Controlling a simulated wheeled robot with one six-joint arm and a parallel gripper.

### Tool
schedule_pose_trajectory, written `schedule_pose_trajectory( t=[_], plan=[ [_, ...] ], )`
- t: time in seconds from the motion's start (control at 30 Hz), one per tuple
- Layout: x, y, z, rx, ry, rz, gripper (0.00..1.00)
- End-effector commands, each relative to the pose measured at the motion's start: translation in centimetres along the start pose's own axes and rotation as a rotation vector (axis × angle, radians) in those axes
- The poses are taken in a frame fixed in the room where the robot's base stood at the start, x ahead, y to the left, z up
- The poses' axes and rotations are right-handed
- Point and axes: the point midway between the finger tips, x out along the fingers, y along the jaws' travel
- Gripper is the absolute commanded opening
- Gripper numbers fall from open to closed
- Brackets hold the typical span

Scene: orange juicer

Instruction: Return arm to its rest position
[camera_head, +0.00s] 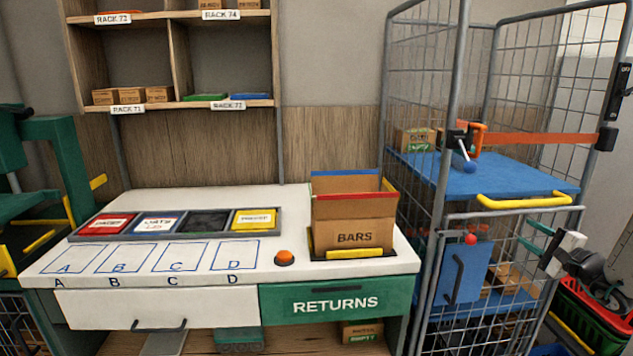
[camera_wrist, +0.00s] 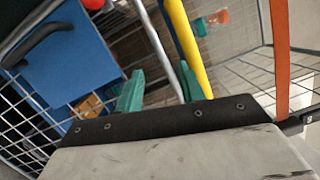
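My gripper (camera_head: 524,232) is at the right in the head view, in front of the wire cage trolley (camera_head: 448,200). Its two teal fingers point left toward the trolley and stand apart. In the wrist view the gripper (camera_wrist: 160,82) also shows open, with a grey bar and a yellow bar seen beyond the fingers. Nothing is held between the fingers. The yellow handle (camera_head: 524,199) of the trolley's blue shelf (camera_head: 440,172) is just above the gripper. I cannot tell whether the fingers touch any bar.
An orange strap (camera_head: 545,138) crosses the trolley above the shelf. A blue panel (camera_head: 466,274) with a red knob (camera_head: 471,239) is left of my gripper. The white workbench (camera_head: 150,200) with a BARS box (camera_head: 353,234) stands left.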

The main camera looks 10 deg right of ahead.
Motion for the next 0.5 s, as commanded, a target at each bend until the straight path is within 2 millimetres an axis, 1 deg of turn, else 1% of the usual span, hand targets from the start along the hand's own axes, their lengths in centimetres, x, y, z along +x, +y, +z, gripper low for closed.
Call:
schedule_pose_trajectory(
  t=[0.03, 0.07, 0.1, 0.17, 0.2, 0.27, 0.3, 0.37, 0.4, 0.47, 0.5],
  plan=[
    [-0.1, 0.5, 2.4, 0.032, -0.071, 0.064, 0.39],
    [0.0, 0.8, 4.2, 0.052, -0.122, 0.110, 0.39],
    [0.0, 1.2, 6.9, 0.073, -0.191, 0.178, 0.39],
    [-0.1, 1.8, 11.1, 0.094, -0.297, 0.286, 0.39],
    [-0.5, 2.1, 13.9, 0.097, -0.365, 0.364, 0.39],
    [-1.3, 2.6, 18.3, 0.091, -0.465, 0.490, 0.39],
    [-2.2, 2.9, 21.3, 0.075, -0.531, 0.579, 0.39],
    [-3.9, 3.4, 25.3, 0.038, -0.619, 0.717, 0.39],
    [-5.1, 3.6, 27.6, 0.004, -0.668, 0.804, 0.39],
    [-7.2, 4.0, 30.6, -0.057, -0.731, 0.930, 0.39],
    [-8.7, 4.2, 32.2, -0.106, -0.766, 1.009, 0.39]
  ],
)
